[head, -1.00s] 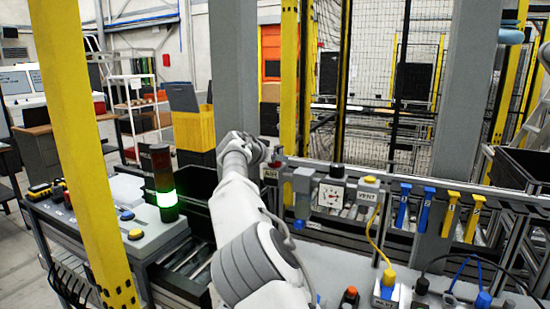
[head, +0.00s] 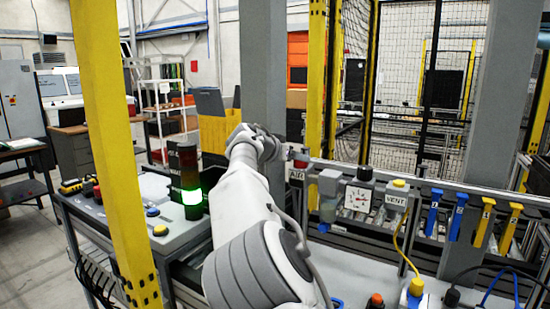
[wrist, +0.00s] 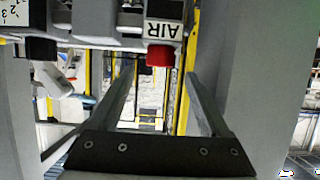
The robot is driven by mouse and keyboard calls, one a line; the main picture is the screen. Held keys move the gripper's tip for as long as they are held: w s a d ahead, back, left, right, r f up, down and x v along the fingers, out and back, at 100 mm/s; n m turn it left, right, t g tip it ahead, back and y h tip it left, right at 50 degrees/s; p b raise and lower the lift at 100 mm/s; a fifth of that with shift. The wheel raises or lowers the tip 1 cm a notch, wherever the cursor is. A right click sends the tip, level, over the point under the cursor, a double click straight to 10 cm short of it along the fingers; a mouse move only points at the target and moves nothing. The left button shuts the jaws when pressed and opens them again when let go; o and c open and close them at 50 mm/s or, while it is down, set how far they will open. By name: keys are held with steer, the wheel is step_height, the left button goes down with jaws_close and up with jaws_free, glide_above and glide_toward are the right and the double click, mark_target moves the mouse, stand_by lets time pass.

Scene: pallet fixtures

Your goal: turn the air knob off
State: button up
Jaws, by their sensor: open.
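The red air knob (head: 300,162) sits above the "AIR" label (head: 296,175) at the left end of the fixture rail. In the wrist view the knob (wrist: 160,56) shows upside down, just below the inverted "AIR" label (wrist: 164,20). My gripper (wrist: 160,74) is open and empty there, with one finger to each side of the knob in the picture. I cannot tell how far the fingertips are from it, and no contact is visible. In the head view my wrist is just left of the knob and hides the fingers.
A grey post (head: 262,60) rises behind my wrist. A lit stack light (head: 188,180) and a yellow post (head: 115,150) are to the left.

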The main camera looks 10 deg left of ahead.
steer(key=b+v, duration=0.2)
steer(key=v, duration=0.9)
